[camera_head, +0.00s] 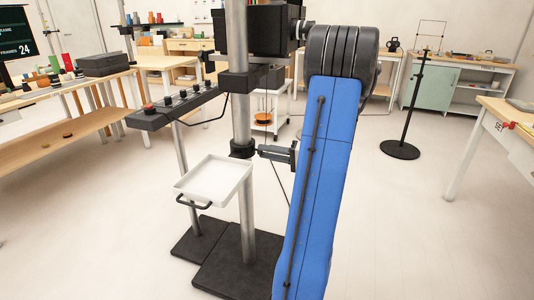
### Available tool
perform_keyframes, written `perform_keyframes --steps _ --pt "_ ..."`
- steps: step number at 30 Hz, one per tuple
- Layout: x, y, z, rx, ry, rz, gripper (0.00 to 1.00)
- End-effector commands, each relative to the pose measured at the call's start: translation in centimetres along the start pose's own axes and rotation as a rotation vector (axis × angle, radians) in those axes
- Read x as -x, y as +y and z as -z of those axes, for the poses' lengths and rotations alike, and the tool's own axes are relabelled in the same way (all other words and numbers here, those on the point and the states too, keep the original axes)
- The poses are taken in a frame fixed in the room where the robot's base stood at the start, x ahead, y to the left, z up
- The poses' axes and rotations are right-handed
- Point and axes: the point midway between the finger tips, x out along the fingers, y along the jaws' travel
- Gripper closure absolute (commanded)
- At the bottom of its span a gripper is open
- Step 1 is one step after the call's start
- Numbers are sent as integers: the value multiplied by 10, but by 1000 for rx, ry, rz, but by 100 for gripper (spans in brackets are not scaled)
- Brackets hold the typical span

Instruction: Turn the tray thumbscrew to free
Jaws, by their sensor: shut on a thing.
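The white tray (213,180) hangs on a metal post (246,205), left of centre, with a dark handle at its front edge. A black collar (242,149) grips the post at the tray's back corner. My gripper (264,151), grey, reaches in from the right behind my blue arm link, its tip beside the collar. It is shut on the tray thumbscrew, which is too small and covered to make out. How far the thumbscrew is turned cannot be seen.
A black panel with knobs (178,107) stands left of the post. Dark base plates (238,268) lie on the floor below the tray. A black round-based stand (400,150) is at right. Workbenches line both sides. The floor at front left is clear.

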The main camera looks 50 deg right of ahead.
Motion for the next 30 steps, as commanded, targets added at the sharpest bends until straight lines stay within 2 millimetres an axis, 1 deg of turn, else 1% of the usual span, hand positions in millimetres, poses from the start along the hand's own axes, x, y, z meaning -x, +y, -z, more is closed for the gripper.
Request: perform_keyframes --steps 9,22,23,24,25,30 --pt "0 0 0 75 0 0 98" --pt "0 1 0 81 -1 -1 98" --pt "0 1 0 80 -1 -1 68" --pt "0 1 0 80 0 -1 58" --pt "0 1 0 80 0 -1 56" --pt "0 0 0 81 0 0 56"
